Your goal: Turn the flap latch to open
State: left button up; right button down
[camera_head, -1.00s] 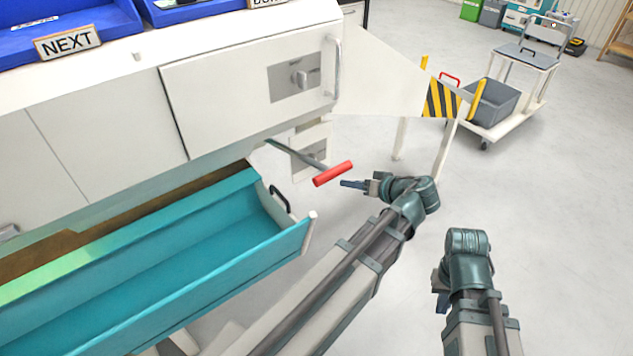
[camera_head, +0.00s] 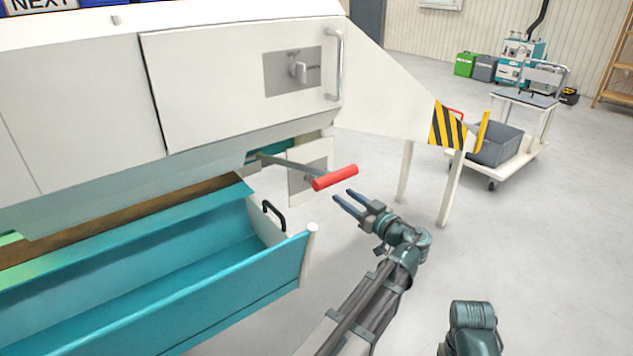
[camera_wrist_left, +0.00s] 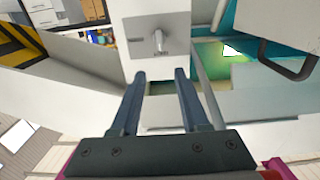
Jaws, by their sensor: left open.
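A small latch knob on a grey plate (camera_head: 292,72) sits on the closed white upper flap (camera_head: 220,90) in the head view. A second grey plate (camera_head: 312,180) is on a white panel lower down, partly hidden behind the red lever handle. My left gripper (camera_head: 342,201) is open and empty, just below and right of that handle. In the left wrist view a latch knob (camera_wrist_left: 159,41) on a grey plate lies ahead, beyond and roughly between the fingertips (camera_wrist_left: 160,76), apart from them. It appears to be the lower one. My right gripper is out of view.
The red lever handle (camera_head: 335,178) sticks out close to my left gripper. A teal trough (camera_head: 180,285) with a black handle (camera_head: 274,215) is at lower left. A striped guard (camera_head: 447,126) and a cart (camera_head: 500,150) stand to the right. Open floor lies right of my left arm.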

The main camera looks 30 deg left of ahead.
aim_at(312, 179)
pick_arm(q)
jog(key=x, duration=1.3)
jog(key=shift+a, duration=0.25)
jog(key=shift+c, duration=0.3)
grip_shut()
